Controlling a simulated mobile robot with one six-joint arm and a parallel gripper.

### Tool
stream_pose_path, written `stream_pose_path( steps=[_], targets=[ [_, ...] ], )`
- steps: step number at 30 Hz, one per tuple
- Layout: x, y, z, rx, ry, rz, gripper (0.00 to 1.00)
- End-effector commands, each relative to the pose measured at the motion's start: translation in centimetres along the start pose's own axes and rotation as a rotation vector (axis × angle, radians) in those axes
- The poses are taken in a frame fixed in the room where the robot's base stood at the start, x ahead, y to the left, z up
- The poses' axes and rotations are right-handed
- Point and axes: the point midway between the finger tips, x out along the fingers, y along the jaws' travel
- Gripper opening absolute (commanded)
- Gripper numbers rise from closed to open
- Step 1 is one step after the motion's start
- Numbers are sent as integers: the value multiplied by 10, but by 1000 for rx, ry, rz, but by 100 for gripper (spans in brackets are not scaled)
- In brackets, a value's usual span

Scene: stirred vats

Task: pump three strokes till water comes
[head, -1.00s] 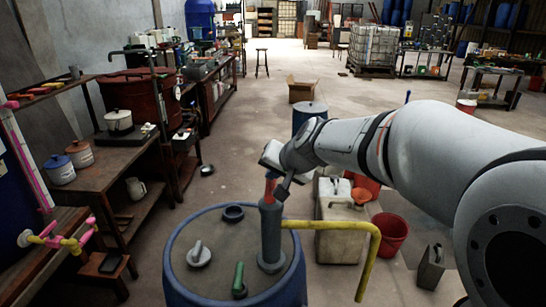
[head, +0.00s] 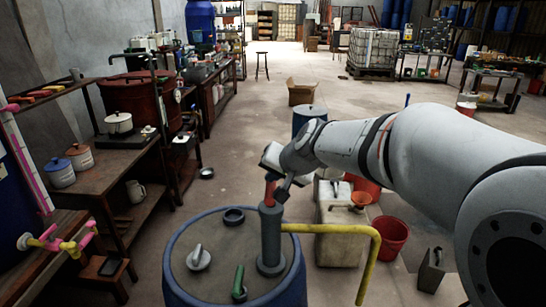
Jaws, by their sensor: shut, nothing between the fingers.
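A blue drum (head: 205,275) with a grey-brown top stands at the front middle in the head view. A grey hand pump (head: 270,240) stands upright on its top. A red part (head: 270,190) shows at the upper end of the pump. A yellow spout pipe (head: 340,230) runs right from the pump and bends down beside the drum. No water shows at its end. My gripper (head: 280,188) is at the top of the pump, close to the red part, with its jaws shut and empty. Whether it touches the pump cannot be told.
A pale canister (head: 338,240) and a red bucket (head: 391,238) stand right of the drum. A grey can (head: 431,270) is farther right. A dark bench (head: 105,180) with pots lines the left. The floor behind the drum is mostly open.

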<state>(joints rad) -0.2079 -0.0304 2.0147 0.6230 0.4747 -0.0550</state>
Motion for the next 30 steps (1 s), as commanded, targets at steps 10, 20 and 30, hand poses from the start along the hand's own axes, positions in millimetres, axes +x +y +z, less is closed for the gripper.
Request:
stream_pose_path(
  steps=[10,20,30],
  targets=[
    [-16,-11,-11,0,-3,1,0],
    [-30,-22,-22,0,0,1,0],
    [-41,-30,-31,0,0,0,0]
  ],
)
